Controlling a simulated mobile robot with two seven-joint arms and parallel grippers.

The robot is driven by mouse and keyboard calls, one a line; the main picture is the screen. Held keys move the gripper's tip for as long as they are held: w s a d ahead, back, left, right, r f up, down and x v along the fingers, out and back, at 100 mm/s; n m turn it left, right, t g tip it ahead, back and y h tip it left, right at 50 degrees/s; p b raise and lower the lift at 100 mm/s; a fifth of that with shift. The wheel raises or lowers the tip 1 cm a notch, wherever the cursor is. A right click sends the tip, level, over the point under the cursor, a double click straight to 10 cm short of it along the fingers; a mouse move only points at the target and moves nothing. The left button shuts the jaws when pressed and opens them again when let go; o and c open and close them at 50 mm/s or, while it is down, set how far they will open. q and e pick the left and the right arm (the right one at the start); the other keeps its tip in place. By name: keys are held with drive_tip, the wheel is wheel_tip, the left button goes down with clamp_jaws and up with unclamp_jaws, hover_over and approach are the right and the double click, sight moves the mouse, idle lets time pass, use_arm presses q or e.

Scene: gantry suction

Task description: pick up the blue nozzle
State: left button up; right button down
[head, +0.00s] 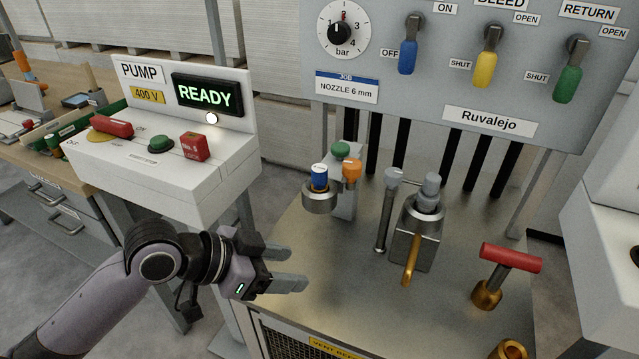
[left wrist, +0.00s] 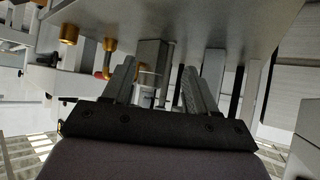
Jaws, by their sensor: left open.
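The blue nozzle (head: 319,177) stands upright in a grey ring holder (head: 318,201) on the metal bench top, beside an orange nozzle (head: 351,169) and a green one (head: 341,149). My left gripper (head: 298,269) is open and empty. In the head view it is below and left of the blue nozzle, apart from it, over the front left edge of the bench. In the left wrist view the open fingers (left wrist: 158,85) have nothing held between them; I cannot pick out the blue nozzle there. My right gripper is in neither view.
A grey block with a brass lever (head: 410,262) and a red-handled brass valve (head: 510,256) stand right of the nozzles. The white pump box (head: 160,165), showing READY, is at the left. The switch panel (head: 480,90) is above. Bare bench top (head: 345,280) lies in front of the holder.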

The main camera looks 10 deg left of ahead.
sight(312, 171)
use_arm(q)
drive_tip(key=w+a+r+m+h, duration=0.1)
drive_tip(key=w+a+r, duration=0.1)
drive_tip(key=w+r, duration=0.35)
drive_tip(key=w+a+r+h, duration=0.1)
drive_tip(key=w+r+h, duration=0.1)
drive_tip(key=r, duration=0.6)
drive_tip(key=shift+t, duration=0.4)
drive_tip(key=p+x, duration=0.1)
drive_tip(key=x, duration=0.5)
drive_tip(key=shift+w+d+f+p, duration=0.2)
drive_tip(key=shift+f+p, duration=0.1)
drive_tip(key=shift+p, duration=0.05)
clamp_jaws()
drive_tip(key=shift+r, duration=0.1)
